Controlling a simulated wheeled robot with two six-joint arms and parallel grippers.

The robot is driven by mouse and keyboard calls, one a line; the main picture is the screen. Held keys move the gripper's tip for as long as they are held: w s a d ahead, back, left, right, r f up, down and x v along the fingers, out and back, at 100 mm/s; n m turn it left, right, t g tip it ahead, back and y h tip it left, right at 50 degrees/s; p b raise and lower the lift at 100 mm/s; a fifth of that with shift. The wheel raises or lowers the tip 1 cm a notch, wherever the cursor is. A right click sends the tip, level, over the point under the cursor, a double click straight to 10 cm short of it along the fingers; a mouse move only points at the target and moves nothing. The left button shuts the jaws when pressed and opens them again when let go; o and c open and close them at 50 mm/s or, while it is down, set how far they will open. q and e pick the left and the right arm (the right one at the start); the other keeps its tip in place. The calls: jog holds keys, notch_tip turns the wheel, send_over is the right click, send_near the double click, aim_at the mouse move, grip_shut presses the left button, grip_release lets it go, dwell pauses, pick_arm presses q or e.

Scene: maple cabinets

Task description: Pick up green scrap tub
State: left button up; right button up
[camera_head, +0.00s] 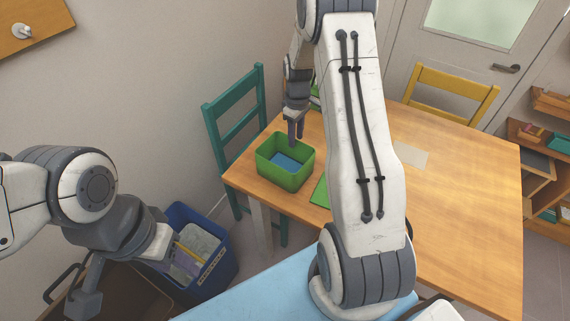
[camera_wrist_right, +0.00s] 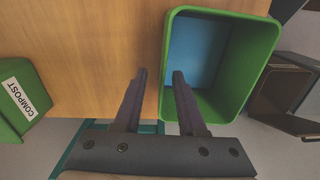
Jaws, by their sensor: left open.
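The green scrap tub (camera_head: 299,177) stands upright on the near left corner of the wooden table, with a blue bottom inside. It also shows in the right wrist view (camera_wrist_right: 246,108). My right gripper (camera_head: 295,141) points down at the tub's far rim. In the wrist view its fingers (camera_wrist_right: 159,74) are apart, one on each side of the tub's left wall, with a gap between them; whether they touch it I cannot tell. My left gripper (camera_head: 84,304) is low at the left, away from the tub, its fingertips hard to make out.
A green bin labelled COMPOST (camera_wrist_right: 22,98) stands beyond the tub. A blue bin (camera_head: 217,268) with papers and a brown crate (camera_head: 136,290) are below the table. Chairs (camera_head: 233,110) stand around it.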

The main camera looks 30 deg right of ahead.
send_over(295, 159)
notch_tip(295, 159, down, 4)
jog(key=shift+d+f+p, duration=0.1)
jog(key=shift+f+p, duration=0.05)
jog(key=shift+p, duration=0.3)
jog(key=shift+f, duration=0.55)
grip_shut()
dwell(0.6)
